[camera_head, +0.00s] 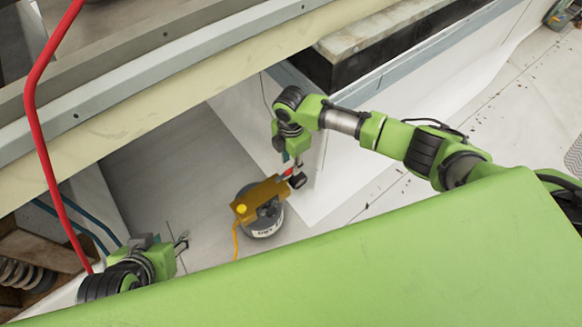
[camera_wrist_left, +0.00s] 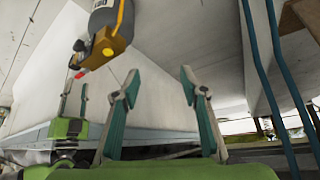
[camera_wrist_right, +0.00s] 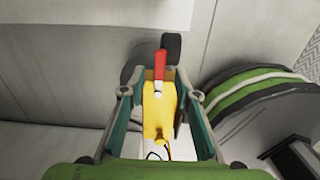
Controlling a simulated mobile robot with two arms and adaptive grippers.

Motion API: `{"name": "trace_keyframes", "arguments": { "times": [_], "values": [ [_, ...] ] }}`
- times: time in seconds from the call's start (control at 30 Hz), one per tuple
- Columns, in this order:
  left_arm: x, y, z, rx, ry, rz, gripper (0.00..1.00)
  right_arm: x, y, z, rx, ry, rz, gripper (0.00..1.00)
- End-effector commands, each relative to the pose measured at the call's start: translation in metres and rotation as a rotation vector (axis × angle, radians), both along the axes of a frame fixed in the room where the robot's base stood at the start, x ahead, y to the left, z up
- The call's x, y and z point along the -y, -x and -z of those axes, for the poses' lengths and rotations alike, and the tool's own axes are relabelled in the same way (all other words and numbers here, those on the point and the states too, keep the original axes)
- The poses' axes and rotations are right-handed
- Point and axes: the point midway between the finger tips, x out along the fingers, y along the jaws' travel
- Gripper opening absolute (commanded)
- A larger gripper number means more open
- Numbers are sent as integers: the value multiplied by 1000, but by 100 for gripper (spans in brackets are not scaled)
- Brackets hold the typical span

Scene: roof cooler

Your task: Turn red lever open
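A yellow box (camera_head: 262,194) sits on a grey cylinder with a white label (camera_head: 266,226) in the head view. The red lever (camera_head: 287,172) sticks out from the box's upper right end. My right gripper (camera_head: 294,164) is close to the lever. In the right wrist view the red lever (camera_wrist_right: 160,68) and yellow box (camera_wrist_right: 158,110) show between the spread fingers of my right gripper (camera_wrist_right: 161,82); contact is not clear. My left gripper (camera_head: 181,244) is open and empty, apart from the box. Its spread fingers (camera_wrist_left: 160,80) show in the left wrist view.
A black block (camera_wrist_right: 172,47) is just beyond the lever. A red pipe (camera_head: 45,140) runs down the left side. Blue hoses (camera_head: 75,222) and a spring (camera_head: 22,273) are at the lower left. A long beam (camera_head: 150,115) crosses above.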

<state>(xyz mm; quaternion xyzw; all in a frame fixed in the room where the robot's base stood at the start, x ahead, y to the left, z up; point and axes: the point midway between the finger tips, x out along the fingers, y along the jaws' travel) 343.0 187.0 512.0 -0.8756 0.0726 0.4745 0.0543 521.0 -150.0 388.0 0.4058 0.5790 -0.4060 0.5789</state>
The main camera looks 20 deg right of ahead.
Motion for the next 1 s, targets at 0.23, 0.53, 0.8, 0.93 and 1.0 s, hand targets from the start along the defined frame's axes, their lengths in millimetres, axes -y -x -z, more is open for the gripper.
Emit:
{"name": "trace_keyframes", "arguments": {
  "times": [0.23, 0.53, 0.8, 0.93, 1.0],
  "values": [
    [13, -38, -19, 177, 38, 14, 40, 0, 0, 22, 0, 0, -1, 29],
    [18, -53, -32, 257, 55, 20, 40, 0, 0, 29, -1, 0, -1, 29],
    [18, -53, -32, 257, 55, 20, 40, 0, 0, 29, 0, 0, -1, 16],
    [18, -53, -32, 257, 55, 20, 40, 0, 0, 29, 0, 0, -1, 0],
    [18, -53, -32, 257, 55, 20, 40, 0, 0, 29, 0, 0, -1, 0]
  ]
}}
